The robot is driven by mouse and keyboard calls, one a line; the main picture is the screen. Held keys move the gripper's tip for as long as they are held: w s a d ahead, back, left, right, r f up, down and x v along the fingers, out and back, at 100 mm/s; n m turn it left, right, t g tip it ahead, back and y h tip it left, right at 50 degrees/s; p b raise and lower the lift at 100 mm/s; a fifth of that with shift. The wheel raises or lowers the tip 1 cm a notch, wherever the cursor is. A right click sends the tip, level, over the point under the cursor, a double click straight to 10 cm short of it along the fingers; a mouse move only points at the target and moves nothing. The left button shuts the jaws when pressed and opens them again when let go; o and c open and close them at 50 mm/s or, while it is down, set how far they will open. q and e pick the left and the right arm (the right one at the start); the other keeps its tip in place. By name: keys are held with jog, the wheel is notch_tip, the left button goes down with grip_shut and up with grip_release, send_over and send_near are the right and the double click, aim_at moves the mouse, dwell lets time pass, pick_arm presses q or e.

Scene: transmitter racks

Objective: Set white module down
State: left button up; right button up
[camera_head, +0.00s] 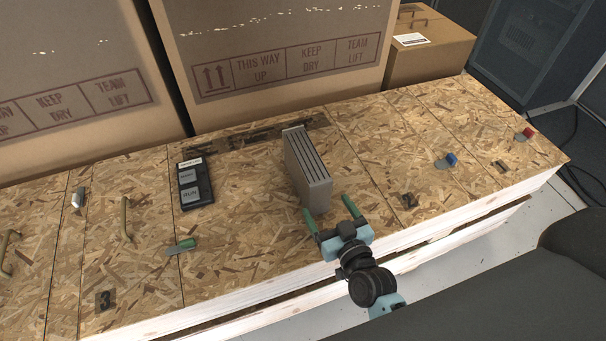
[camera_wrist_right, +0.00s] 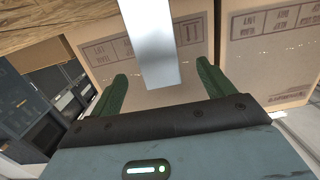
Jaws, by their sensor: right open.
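The white module (camera_head: 308,172), a pale grey block with a finned top, stands upright on the chipboard crate top (camera_head: 245,245). My right gripper (camera_head: 329,205) is at the module's near end, with its green fingers spread apart. In the right wrist view the module's plain pale end (camera_wrist_right: 152,45) shows between the two open fingers, with gaps on both sides. The module's far lower edge is hidden in the head view. My left gripper is not in view.
A black tray with labelled blocks (camera_head: 194,184) lies left of the module. A green-handled tool (camera_head: 182,246), a blue-capped piece (camera_head: 446,161) and a red-capped piece (camera_head: 525,134) lie around. Large cardboard boxes (camera_head: 285,55) stand behind. Chipboard right of the module is mostly clear.

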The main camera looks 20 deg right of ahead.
aim_at(313, 171)
jog(key=shift+w+d+r+t+h, duration=0.15)
jog(key=shift+w+r, duration=0.15)
jog(key=shift+w, duration=0.25)
jog(key=shift+w+a+r+t+h, duration=0.1)
jog(key=shift+w+r+t, duration=0.15)
jog(key=shift+w, duration=0.3)
jog(key=shift+w+d+r+t+h, duration=0.1)
jog(key=shift+w+r, duration=0.25)
jog(key=shift+w, duration=0.2)
jog(key=shift+w+a+f+b, duration=0.15)
jog(key=shift+w+b, duration=0.1)
jog(key=shift+w, duration=1.65)
jog(key=shift+w+a+f+b, duration=0.1)
jog(key=shift+w+b, duration=0.1)
jog(key=shift+w, duration=1.65)
jog(key=c, duration=1.7)
jog(key=shift+r, duration=0.25)
grip_shut()
jog(key=shift+r, duration=0.1)
